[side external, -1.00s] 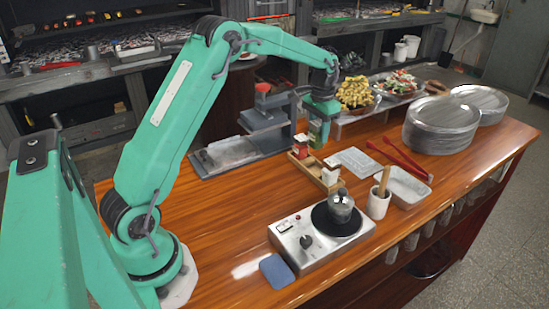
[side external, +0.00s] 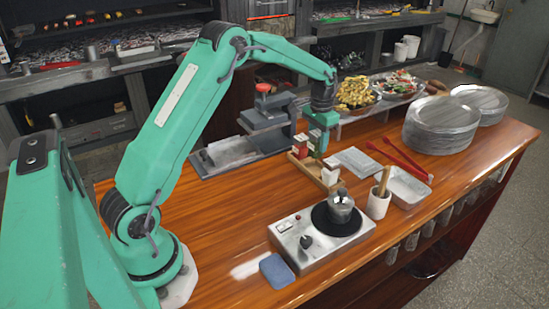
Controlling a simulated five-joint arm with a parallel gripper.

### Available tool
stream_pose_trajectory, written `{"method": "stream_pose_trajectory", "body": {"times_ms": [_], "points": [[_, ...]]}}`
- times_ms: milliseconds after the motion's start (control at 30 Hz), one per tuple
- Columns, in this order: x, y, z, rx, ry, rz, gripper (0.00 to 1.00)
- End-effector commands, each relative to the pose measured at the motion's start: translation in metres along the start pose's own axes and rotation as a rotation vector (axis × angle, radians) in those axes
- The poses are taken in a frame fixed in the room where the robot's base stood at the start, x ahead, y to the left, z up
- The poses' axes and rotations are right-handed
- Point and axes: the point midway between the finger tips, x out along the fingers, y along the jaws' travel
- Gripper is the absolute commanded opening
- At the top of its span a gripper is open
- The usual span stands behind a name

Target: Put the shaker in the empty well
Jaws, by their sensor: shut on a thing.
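My gripper (side external: 318,147) points down at the wooden caddy (side external: 308,172), over its middle part. It is shut on the shaker (side external: 317,151), a small greenish thing mostly hidden between the fingers. A red shaker with a pale lower part (side external: 299,147) stands in the caddy's back-left end, just left of the fingers. A white container (side external: 330,175) sits in the near-right end. The well between these two lies under my gripper and is largely hidden. I cannot tell whether the held shaker touches the well's floor.
A press with a red knob (side external: 264,105) stands behind left. A grey grid plate (side external: 357,162), red tongs (side external: 402,160) and a metal pan (side external: 402,186) lie to the right. A hot plate (side external: 320,238) with a pot is in front.

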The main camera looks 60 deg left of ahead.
Motion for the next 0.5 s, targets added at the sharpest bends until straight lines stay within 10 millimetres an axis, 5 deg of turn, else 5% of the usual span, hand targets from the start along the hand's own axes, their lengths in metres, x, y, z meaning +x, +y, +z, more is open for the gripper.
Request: {"method": "stream_pose_trajectory", "body": {"times_ms": [500], "points": [[0.036,0.0,0.0,0.0,0.0,0.0,0.13]]}}
